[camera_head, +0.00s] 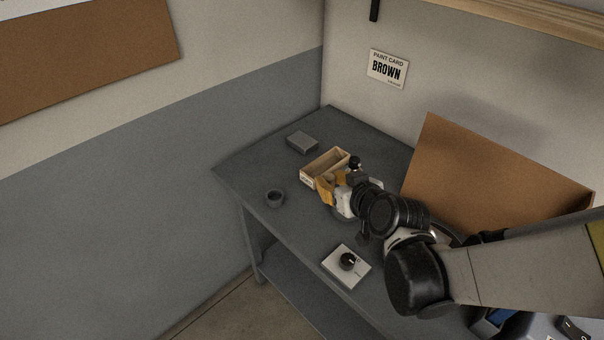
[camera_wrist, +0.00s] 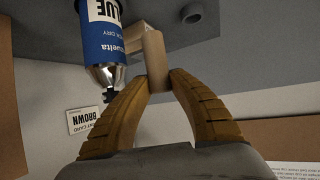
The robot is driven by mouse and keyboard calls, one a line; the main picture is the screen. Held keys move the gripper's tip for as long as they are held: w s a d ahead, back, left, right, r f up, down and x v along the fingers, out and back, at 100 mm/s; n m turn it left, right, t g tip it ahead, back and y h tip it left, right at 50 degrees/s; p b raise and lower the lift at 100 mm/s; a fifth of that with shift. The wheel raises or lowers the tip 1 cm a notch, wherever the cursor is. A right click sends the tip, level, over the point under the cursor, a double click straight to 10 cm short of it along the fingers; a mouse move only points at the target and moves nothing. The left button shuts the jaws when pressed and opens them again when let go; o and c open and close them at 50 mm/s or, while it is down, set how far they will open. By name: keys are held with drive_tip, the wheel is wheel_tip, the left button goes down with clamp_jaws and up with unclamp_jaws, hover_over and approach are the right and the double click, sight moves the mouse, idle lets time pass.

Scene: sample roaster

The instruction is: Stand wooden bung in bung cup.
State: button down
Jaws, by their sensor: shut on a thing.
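The wooden bung (camera_wrist: 154,58) is a plain light-brown cylinder between the fingertips in the wrist view. My gripper (camera_wrist: 160,82) is shut on its near end, and its far end sticks out beyond the yellow fingers. In the head view my gripper (camera_head: 325,187) is over the table beside the wooden box, and I cannot make out the bung there. The bung cup (camera_head: 275,198) is a small dark grey round cup near the table's left front edge, apart from my gripper and to its left. A grey cup shape also shows at the top of the wrist view (camera_wrist: 193,13).
An open wooden box (camera_head: 310,180) stands just behind my gripper; a grey block (camera_head: 302,142) lies farther back. A blue-labelled can (camera_wrist: 99,36) is close left in the wrist view. A white knob box (camera_head: 346,267) sits at the front. A brown board (camera_head: 480,175) leans at right.

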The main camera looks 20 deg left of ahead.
drive_tip(key=s+a+n+g+y, duration=0.1)
drive_tip(key=s+a+n+y, duration=0.1)
drive_tip(key=a, duration=0.5)
drive_tip(key=shift+g, duration=0.3)
drive_tip(key=shift+w+a+f+b, duration=1.1)
drive_tip(key=shift+a+f, duration=0.55)
drive_tip(key=shift+f, duration=0.15)
drive_tip(key=shift+w+a+f+b, duration=1.05)
drive_tip(key=shift+a+f, duration=0.55)
drive_tip(key=shift+f, duration=0.2)
drive_tip(key=shift+w+a+f+b, duration=1)
drive_tip(key=shift+w+a+f, duration=0.15)
drive_tip(key=shift+a+f, duration=0.6)
drive_tip(key=shift+d, duration=0.1)
drive_tip(key=shift+f, duration=0.2)
drive_tip(key=c, duration=1.4)
unclamp_jaws()
drive_tip(key=shift+o, duration=0.7)
